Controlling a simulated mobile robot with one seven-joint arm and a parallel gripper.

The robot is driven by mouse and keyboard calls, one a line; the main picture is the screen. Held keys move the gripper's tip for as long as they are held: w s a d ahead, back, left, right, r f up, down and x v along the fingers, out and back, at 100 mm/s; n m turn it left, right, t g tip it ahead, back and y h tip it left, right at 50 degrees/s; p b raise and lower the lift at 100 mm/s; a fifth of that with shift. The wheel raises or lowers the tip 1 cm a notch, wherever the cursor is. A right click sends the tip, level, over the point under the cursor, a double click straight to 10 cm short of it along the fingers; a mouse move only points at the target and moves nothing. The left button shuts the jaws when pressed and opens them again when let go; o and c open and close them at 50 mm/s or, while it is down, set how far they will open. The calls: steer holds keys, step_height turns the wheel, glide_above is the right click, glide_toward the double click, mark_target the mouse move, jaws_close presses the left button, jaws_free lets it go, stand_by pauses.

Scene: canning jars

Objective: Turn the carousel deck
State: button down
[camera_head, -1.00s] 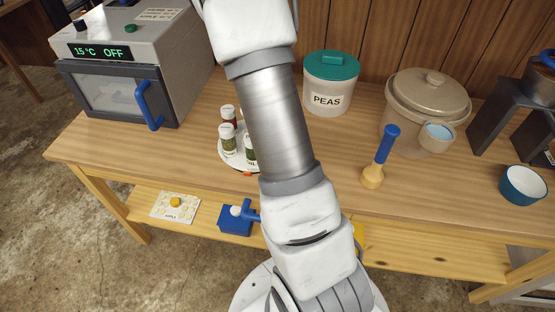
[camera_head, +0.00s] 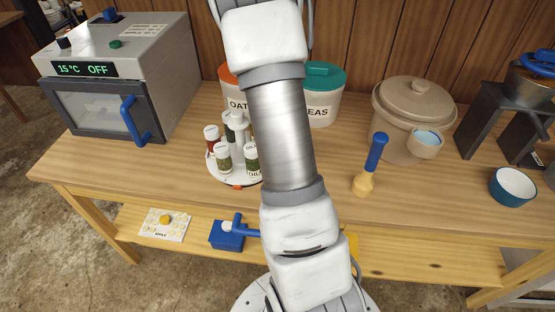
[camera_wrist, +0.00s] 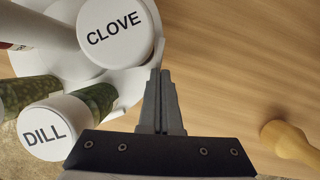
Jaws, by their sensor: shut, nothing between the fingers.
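The carousel deck (camera_head: 217,177) is a white round plate on the table, with several small spice jars standing on it and an orange mark at its front edge. Part of it is hidden behind my arm in the head view. In the wrist view the deck (camera_wrist: 133,92) shows with the CLOVE jar (camera_wrist: 114,33) and the DILL jar (camera_wrist: 45,130). My gripper (camera_wrist: 163,75) is shut and empty, pointing down beside the deck's rim, just right of the CLOVE jar; whether it touches the rim I cannot tell. My gripper is hidden in the head view.
A wooden masher with a blue handle (camera_head: 374,153) stands right of my arm. The OATS canister (camera_head: 233,99) and PEAS canister (camera_head: 322,108) stand behind. The oven (camera_head: 117,85) is at left, a beige crock (camera_head: 405,125) at right. Table between arm and masher is bare.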

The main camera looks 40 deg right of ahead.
steer(key=shift+w+d+n+t+y+p, duration=0.15)
steer(key=shift+w+d+n+y+p, duration=0.15)
steer(key=shift+w+d+n, duration=0.5)
steer(key=shift+w+d+n+t+y+p, duration=0.2)
steer(key=shift+w+d+n+y, duration=0.25)
steer(key=shift+d+n, duration=0.5)
steer(key=shift+w+d+n+y+p, duration=0.2)
steer(key=shift+w+n, duration=0.25)
steer(key=shift+n, duration=0.15)
steer(key=shift+w+d+n+y+p, duration=0.1)
steer(key=shift+w+d+n+p, duration=0.1)
steer(key=shift+w+n, duration=0.3)
steer(key=shift+w+d+n+y+p, duration=0.25)
steer(key=shift+w+n+y+p, duration=0.1)
steer(key=shift+w+n, duration=0.4)
steer(key=shift+w+d+n+y+p, duration=0.25)
steer(key=shift+w+n+p, duration=0.1)
steer(key=shift+w+n, duration=0.3)
steer(key=shift+w+d+n+y+p, duration=0.15)
steer(key=shift+w+n+y+p, duration=0.35)
steer(key=shift+w+n, duration=0.95)
steer(key=shift+w+n+y, duration=0.35)
steer(key=shift+w+n, duration=0.85)
steer(key=shift+w+a+n+g+p, duration=0.3)
steer(key=shift+w+n+g, duration=0.15)
steer(key=shift+w+n, duration=0.15)
steer(key=shift+w+a, duration=0.2)
steer(key=shift+w, duration=0.45)
steer(key=shift+d, duration=0.1)
